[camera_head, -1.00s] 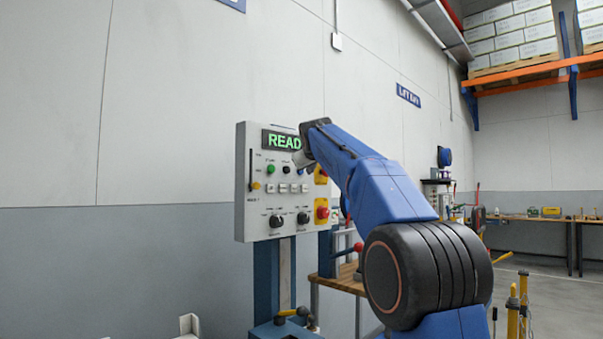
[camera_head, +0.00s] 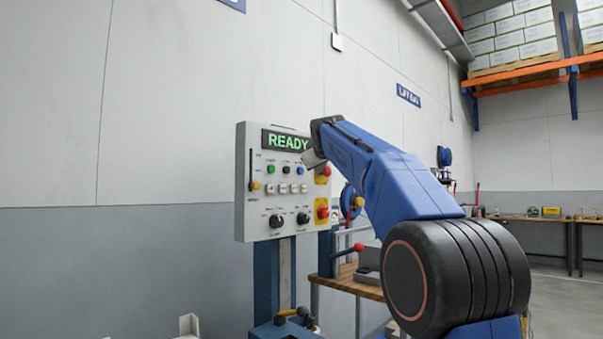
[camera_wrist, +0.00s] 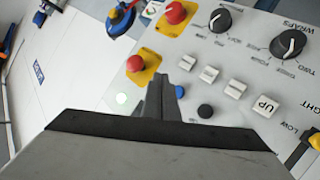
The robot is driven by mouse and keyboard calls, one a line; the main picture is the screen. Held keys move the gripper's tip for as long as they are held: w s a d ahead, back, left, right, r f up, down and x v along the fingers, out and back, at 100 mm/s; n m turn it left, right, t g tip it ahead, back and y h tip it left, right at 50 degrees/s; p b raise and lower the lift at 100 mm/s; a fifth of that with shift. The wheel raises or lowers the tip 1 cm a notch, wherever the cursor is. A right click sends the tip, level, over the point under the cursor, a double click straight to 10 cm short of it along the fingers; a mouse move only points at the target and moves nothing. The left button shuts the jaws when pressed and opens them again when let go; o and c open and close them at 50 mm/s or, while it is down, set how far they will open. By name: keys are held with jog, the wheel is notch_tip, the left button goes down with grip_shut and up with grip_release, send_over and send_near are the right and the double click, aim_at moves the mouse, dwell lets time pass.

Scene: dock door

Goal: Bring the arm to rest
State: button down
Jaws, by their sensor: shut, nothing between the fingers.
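My blue arm (camera_head: 395,190) reaches up from the lower right towards a grey control panel (camera_head: 254,210) on a blue post. My gripper shows in the wrist view (camera_wrist: 162,80), its fingers together and empty, in front of the panel face. In the head view its tips are hidden or too small to tell apart. The panel display (camera_head: 288,141) reads READY in green. The panel carries red knobs on yellow plates (camera_head: 322,211), a green button (camera_head: 270,170), a row of white buttons, and two black dials (camera_head: 303,218). I cannot tell whether the fingers touch the panel.
A wooden-topped bench (camera_head: 352,284) stands behind the panel, with a red-knobbed lever (camera_head: 358,247) near it. A yellow-and-black handle (camera_head: 292,312) sits at the post's foot. A workbench (camera_head: 545,217) and orange racking (camera_head: 520,70) are at the far right. Bare wall lies left of the panel.

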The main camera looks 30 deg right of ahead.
dwell(0.3)
jog(key=s+a+f+g+y, duration=0.2)
jog(key=s+a+f, duration=0.5)
jog(key=s+f, duration=0.45)
jog(key=s+a+f+g+y, duration=0.1)
jog(key=s+a+f+g, duration=0.1)
jog(key=s+a+f, duration=0.65)
jog(key=s+a+f+g+y, duration=0.1)
jog(key=s+a+f+g, duration=0.1)
jog(key=s+f, duration=1.3)
jog(key=s+a+f+g+y, duration=0.1)
jog(key=s+a+f, duration=0.3)
jog(key=s+f, duration=1.1)
notch_tip(320, 180, down, 7)
jog(key=shift+a+f+m+g+y, duration=0.15)
jog(key=shift+m+g+y, duration=0.25)
jog(key=shift+g, duration=0.4)
